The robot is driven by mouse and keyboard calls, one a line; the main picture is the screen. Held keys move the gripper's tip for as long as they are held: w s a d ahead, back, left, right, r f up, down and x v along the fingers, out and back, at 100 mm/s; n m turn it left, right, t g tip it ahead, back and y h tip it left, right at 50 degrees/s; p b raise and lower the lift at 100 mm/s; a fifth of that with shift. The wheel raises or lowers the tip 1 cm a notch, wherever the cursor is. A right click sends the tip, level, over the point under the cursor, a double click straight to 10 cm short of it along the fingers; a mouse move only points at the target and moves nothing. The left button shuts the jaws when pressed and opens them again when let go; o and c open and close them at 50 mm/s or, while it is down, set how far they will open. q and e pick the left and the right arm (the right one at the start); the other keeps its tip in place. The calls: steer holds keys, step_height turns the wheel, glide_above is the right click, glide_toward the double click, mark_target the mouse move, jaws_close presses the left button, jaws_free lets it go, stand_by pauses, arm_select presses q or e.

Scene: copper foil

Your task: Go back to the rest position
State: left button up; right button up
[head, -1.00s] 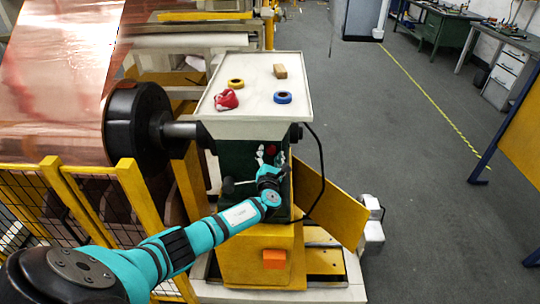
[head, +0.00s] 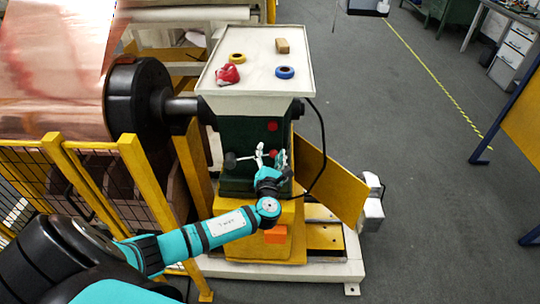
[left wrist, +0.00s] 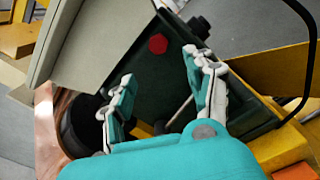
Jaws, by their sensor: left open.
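My left gripper (head: 270,160) is in front of the dark green machine column (head: 238,134), below the white tray top. Its two fingers are apart with nothing between them. In the left wrist view my left gripper (left wrist: 160,95) also shows open, its teal and white fingers spread before the green column (left wrist: 168,78). A red button (head: 272,126) shows on the column just above the fingers. It also shows in the left wrist view (left wrist: 158,44). A black-knobbed lever (head: 230,160) is left of the fingers in the head view. My right gripper is not in view.
The white tray top (head: 256,88) carries a yellow tape roll (head: 237,58), a blue tape roll (head: 285,72), a red crumpled item (head: 227,74) and a wooden block (head: 282,46). A yellow fence (head: 140,190) stands left. Grey floor (head: 430,190) is clear on the right.

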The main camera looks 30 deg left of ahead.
arm_select(q)
steer(key=shift+s+d, duration=0.15)
steer(key=shift+s, duration=0.15)
steer(key=shift+f, duration=0.1)
steer(key=s+d+f+n+g+h+b, duration=0.1)
steer(key=s+f+n+g+b, duration=0.3)
steer(key=f, duration=0.9)
steer(key=s+f+n+g+h+b, duration=0.15)
steer(key=s+f+n, duration=0.5)
steer(key=f, duration=0.65)
steer(key=s+d+f+n+g+h+b, duration=0.1)
steer(key=s+f+n+g+h+b, duration=0.15)
steer(key=s+f, duration=0.75)
steer(key=s+d+f+n+g+h+b, duration=0.1)
steer(key=s+d+f+n+g+b, duration=0.1)
steer(key=s+f+n, duration=0.4)
steer(key=s+d+f+n+g+h+b, duration=0.1)
steer(key=s+d+f+n, duration=0.4)
steer(key=s+f, duration=0.6)
steer(key=s+d+f+n+g+h+b, duration=0.2)
steer(key=s+f+n, duration=0.6)
steer(key=s, duration=0.5)
steer(key=shift+s+d+f+n+g+b, duration=0.2)
steer(key=shift+s+d+n+g+b, duration=0.15)
steer(key=shift+d+n+g+b, duration=0.6)
